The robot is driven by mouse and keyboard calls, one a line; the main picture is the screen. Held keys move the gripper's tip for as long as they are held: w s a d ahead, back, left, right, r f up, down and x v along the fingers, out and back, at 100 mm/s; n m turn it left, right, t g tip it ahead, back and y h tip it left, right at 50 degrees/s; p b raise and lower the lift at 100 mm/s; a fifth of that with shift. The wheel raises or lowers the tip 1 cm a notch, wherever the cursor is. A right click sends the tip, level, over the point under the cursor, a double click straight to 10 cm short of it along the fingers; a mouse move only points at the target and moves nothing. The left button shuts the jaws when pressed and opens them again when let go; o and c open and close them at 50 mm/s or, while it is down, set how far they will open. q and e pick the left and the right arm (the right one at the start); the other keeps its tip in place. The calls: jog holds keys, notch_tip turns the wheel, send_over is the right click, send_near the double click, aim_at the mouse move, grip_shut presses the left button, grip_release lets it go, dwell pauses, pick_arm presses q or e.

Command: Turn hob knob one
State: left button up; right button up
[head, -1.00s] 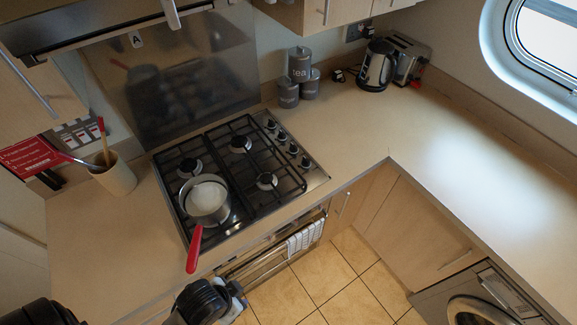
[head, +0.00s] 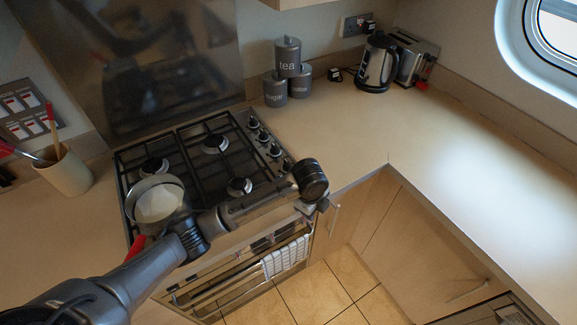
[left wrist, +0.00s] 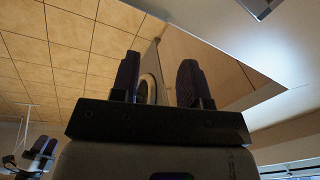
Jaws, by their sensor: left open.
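A row of several dark hob knobs (head: 263,136) runs along the right side of the black gas hob (head: 189,148). Which one is knob one cannot be told. My left arm reaches across the hob's front, and its wrist is just right of the nearest knob. My left gripper (head: 312,208) is mostly hidden below the wrist, near the worktop's front edge. In the left wrist view its two fingers (left wrist: 157,82) are apart with nothing between them. Dark fingers that look like my right gripper (left wrist: 42,148) show small at the lower left there; their opening is unclear.
A saucepan (head: 160,201) with a red handle sits on the front-left burner, partly behind my arm. A utensil pot (head: 66,172) stands left. Grey canisters (head: 288,57), a kettle (head: 376,64) and a toaster (head: 414,62) stand at the back. The right worktop (head: 470,170) is clear.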

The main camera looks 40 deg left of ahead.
pick_arm(q)
jog(key=w+a+r+m+g, duration=0.1)
jog(key=w+a+r+m, duration=0.2)
jog(key=w+a+r, duration=0.5)
notch_tip(320, 180, up, 6)
send_over(288, 163)
jog(key=shift+m+g+y, duration=0.3)
jog(key=shift+m+g, duration=0.1)
notch_tip(288, 163, down, 13)
jog(key=shift+f+p, duration=0.15)
jog(key=shift+p, duration=0.6)
grip_shut()
